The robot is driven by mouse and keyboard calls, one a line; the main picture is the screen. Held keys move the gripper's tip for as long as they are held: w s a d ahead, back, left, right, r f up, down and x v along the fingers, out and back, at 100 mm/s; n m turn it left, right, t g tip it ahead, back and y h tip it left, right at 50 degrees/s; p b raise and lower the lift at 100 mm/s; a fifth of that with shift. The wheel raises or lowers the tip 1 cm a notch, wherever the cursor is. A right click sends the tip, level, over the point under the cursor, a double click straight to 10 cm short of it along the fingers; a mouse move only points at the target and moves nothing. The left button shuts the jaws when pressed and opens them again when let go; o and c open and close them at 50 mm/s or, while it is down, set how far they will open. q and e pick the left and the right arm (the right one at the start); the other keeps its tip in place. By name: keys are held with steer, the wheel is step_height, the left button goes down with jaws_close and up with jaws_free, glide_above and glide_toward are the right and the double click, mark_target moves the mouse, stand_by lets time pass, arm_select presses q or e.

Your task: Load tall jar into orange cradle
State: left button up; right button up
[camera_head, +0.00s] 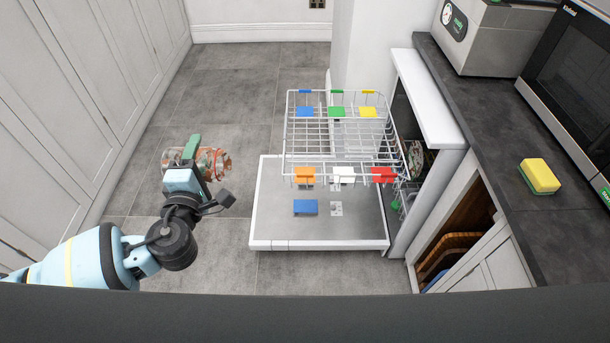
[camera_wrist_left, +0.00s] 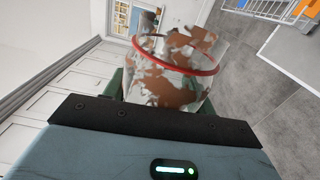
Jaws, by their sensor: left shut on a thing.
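A clear glass jar (camera_head: 217,163) with reddish-brown smears and a red ring is held by my left gripper (camera_head: 192,160), left of the dishwasher and above the floor. The jar lies tilted, nearly sideways, in the head view. In the left wrist view the jar (camera_wrist_left: 178,75) sits beyond the gripper's edge with the red ring around it. The left gripper is shut on it; the fingers partly hide it. The orange cradle (camera_head: 304,175) is at the front left of the pulled-out wire rack. My right gripper is not in view.
The wire rack (camera_head: 288,135) also carries blue, green and yellow cradles at the back, and white and red ones in front. The open dishwasher door (camera_head: 270,230) lies below, with a blue block (camera_head: 305,207). A yellow sponge (camera_head: 539,176) is on the counter. Floor between jar and rack is clear.

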arm_select(q)
steer(key=n, duration=0.4)
steer(key=shift+n, duration=0.4)
steer(key=n, duration=0.4)
steer(key=shift+n, duration=0.3)
steer(key=n, duration=0.3)
steer(key=shift+n, duration=0.3)
steer(key=n, duration=0.5)
steer(key=shift+w+r, duration=0.1)
